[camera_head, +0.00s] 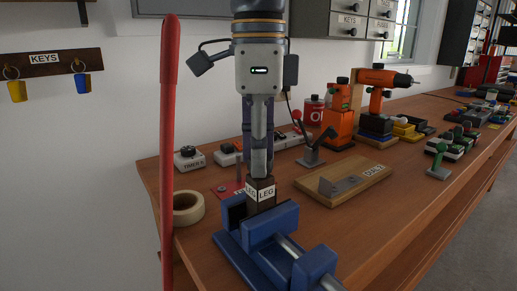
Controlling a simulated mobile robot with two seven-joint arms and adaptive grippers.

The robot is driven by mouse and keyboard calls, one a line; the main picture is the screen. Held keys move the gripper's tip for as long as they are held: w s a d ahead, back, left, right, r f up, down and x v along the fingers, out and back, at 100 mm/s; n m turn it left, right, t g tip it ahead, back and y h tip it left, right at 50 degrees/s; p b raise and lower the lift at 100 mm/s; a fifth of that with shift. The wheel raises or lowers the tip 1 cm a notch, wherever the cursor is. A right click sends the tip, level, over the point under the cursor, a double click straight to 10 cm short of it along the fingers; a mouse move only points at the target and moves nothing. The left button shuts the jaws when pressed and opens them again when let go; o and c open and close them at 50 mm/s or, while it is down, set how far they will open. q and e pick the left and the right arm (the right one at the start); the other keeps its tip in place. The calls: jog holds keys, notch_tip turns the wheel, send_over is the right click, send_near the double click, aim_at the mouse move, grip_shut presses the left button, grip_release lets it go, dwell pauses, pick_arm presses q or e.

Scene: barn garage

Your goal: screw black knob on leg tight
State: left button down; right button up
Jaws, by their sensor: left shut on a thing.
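My left gripper (261,168) comes down from the top of the view, pointing straight down. Its fingers are closed together right at the top of a dark block labelled LEG (262,193). The leg stands upright, held in the jaws of a blue vise (258,232) at the table's near side. The black knob is not clearly visible; the fingers hide what they grip at the leg's top. My right gripper is not in view.
A tall red pole (168,120) stands in front, left of the vise. A tape roll (187,208) lies left of the leg. A labelled wooden board (344,181) lies to the right. An orange drill (382,80) and other tools stand along the wooden bench (390,217).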

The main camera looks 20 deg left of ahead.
pick_arm(q)
jog(key=m, duration=0.4)
jog(key=shift+w+m, duration=0.1)
jog(key=shift+m, duration=2)
jog(key=c, duration=1.2)
grip_release()
jog(key=shift+r, duration=6)
